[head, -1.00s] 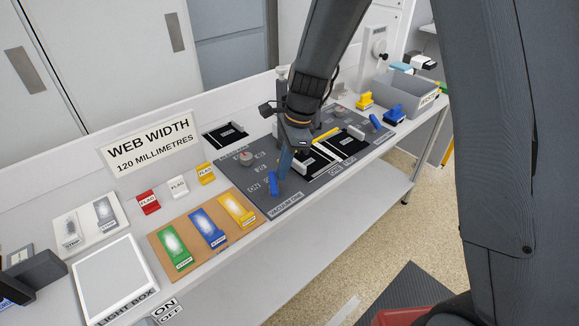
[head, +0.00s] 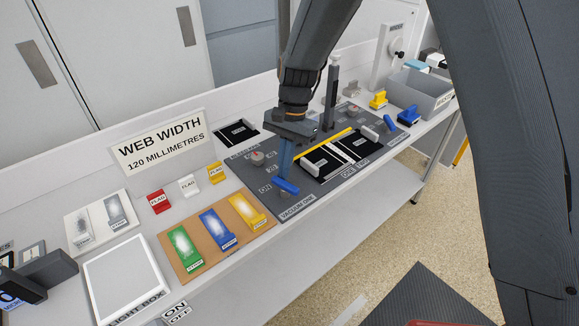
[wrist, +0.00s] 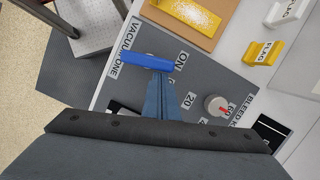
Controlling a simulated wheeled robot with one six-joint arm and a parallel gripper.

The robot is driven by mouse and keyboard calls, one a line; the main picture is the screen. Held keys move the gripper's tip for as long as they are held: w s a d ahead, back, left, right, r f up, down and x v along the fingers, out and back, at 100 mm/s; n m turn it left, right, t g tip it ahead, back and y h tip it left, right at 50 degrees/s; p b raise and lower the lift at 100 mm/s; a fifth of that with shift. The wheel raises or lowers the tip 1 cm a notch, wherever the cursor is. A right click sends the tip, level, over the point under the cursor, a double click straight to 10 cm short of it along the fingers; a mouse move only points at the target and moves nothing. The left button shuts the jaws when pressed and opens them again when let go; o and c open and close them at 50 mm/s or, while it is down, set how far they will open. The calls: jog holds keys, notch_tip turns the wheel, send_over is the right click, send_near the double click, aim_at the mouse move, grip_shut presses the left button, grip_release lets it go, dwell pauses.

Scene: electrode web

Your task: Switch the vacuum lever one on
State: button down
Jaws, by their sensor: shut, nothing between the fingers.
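The blue vacuum lever one (head: 286,186) is on the grey panel (head: 245,160), behind the VACUUM ONE label (head: 297,207). It lies crosswise, with one end near the ON mark. In the wrist view, the blue lever (wrist: 147,61) lies between the VACUUM ONE label (wrist: 122,50) and the ON mark (wrist: 181,62), its right end beside ON. My gripper (head: 285,173) points down, its blue-grey fingers shut and empty, right at the lever. In the wrist view, the fingertips (wrist: 160,76) reach the lever's side near its ON end; I cannot tell whether they touch.
A second blue lever (head: 389,122) is at the panel's far right. A black web strip area (head: 335,155) with white blocks lies right of my gripper. A red-marked dial (head: 257,157) is behind it. Strips on a brown board (head: 180,270) are to the left.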

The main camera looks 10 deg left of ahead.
jog(key=shift+s+a+n+h, duration=0.15)
jog(key=shift+a+n+h, duration=0.2)
jog(key=shift+n, duration=0.75)
jog(key=shift+s+a, duration=0.1)
jog(key=shift+a, duration=0.1)
jog(key=shift+w, duration=0.45)
jog(key=w, duration=0.1)
jog(key=w+d, duration=0.1)
jog(key=shift+w, duration=0.4)
jog(key=shift+w+a+r+b, duration=0.25)
jog(key=shift+w+r+b, duration=0.1)
jog(key=shift+w+r, duration=0.25)
jog(key=b+v, duration=0.2)
jog(key=v, duration=0.6)
jog(key=shift+r, duration=0.35)
jog(key=shift+s+d, duration=0.1)
jog(key=shift+s, duration=0.05)
